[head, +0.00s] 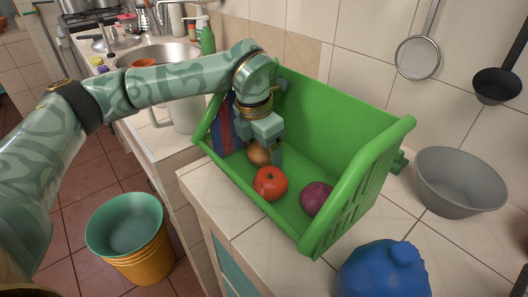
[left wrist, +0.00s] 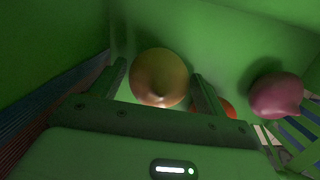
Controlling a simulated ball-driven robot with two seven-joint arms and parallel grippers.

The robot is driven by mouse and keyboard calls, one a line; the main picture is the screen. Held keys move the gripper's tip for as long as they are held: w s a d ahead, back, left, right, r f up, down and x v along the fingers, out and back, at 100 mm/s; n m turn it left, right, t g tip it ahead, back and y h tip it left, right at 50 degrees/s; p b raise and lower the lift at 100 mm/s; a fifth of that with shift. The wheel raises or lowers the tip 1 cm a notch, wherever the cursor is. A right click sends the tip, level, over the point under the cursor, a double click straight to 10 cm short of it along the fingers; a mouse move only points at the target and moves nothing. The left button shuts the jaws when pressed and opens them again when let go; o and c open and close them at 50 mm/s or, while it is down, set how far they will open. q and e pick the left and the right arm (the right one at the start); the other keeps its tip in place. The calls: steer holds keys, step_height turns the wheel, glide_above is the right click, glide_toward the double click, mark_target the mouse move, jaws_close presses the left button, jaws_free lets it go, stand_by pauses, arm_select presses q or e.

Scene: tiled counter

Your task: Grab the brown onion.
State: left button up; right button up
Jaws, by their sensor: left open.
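The brown onion (head: 258,154) lies in the green crate (head: 335,112), partly hidden by my left gripper in the head view. My left gripper (head: 262,150) reaches down into the crate from above. In the left wrist view the onion (left wrist: 159,78) shows between the tips of my open left gripper (left wrist: 162,85), one finger on each side. I cannot tell whether the fingers touch it. My right gripper is in neither view.
A red tomato (head: 270,183) lies just in front of the onion, and a purple onion (head: 316,198) lies further right in the crate. A striped red and blue item (head: 222,130) stands at the crate's left end. A grey bowl (head: 459,182) and a blue bag (head: 383,272) are outside, to the right.

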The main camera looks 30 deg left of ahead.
arm_select(q)
steer(key=c, duration=0.8)
steer(key=shift+r, duration=0.1)
